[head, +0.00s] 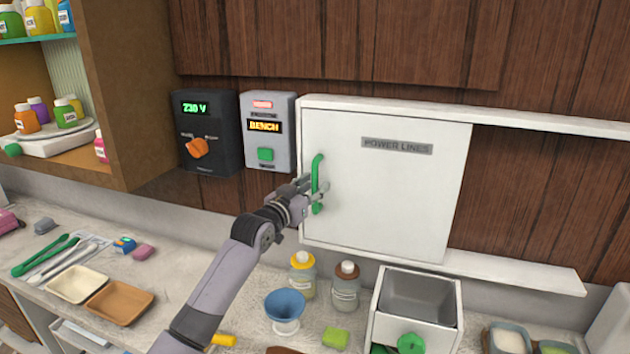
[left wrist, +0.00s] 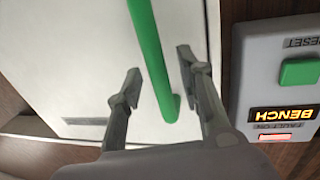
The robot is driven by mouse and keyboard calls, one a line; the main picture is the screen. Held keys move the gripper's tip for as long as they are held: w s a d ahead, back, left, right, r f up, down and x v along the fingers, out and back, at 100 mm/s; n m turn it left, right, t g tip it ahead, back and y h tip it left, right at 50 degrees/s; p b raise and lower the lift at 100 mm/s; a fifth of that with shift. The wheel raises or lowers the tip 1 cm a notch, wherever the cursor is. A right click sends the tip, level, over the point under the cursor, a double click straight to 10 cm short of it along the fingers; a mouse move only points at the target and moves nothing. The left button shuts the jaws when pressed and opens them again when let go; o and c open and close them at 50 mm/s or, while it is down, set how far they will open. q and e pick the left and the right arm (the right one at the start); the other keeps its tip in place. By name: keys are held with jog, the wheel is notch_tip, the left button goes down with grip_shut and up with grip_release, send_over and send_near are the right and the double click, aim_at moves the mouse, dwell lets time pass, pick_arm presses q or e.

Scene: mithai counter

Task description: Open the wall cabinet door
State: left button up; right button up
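The white wall cabinet door (head: 395,195) is labelled "POWER LINES" and looks closed in the head view. Its green vertical bar handle (head: 317,170) is on the door's left side. My left gripper (head: 318,187) is at the handle. In the left wrist view, my left gripper's fingers (left wrist: 157,82) are spread apart, one on each side of the green handle (left wrist: 152,55). Gaps show between the handle and both fingers. The white door (left wrist: 75,60) lies behind them. My right gripper is in neither view.
A grey box (head: 268,132) reading "BENCH" and a dark "230 V" box (head: 208,135) hang left of the cabinet. White ledges (head: 520,272) extend to its right. Bottles (head: 345,287), a blue cup (head: 285,307) and a white-grey bin (head: 415,300) stand on the counter below.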

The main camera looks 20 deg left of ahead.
pick_arm(q)
jog(key=shift+w+d, duration=0.15)
jog(key=shift+w, duration=0.4)
jog(key=shift+c, duration=0.2)
grip_shut()
dwell(0.4)
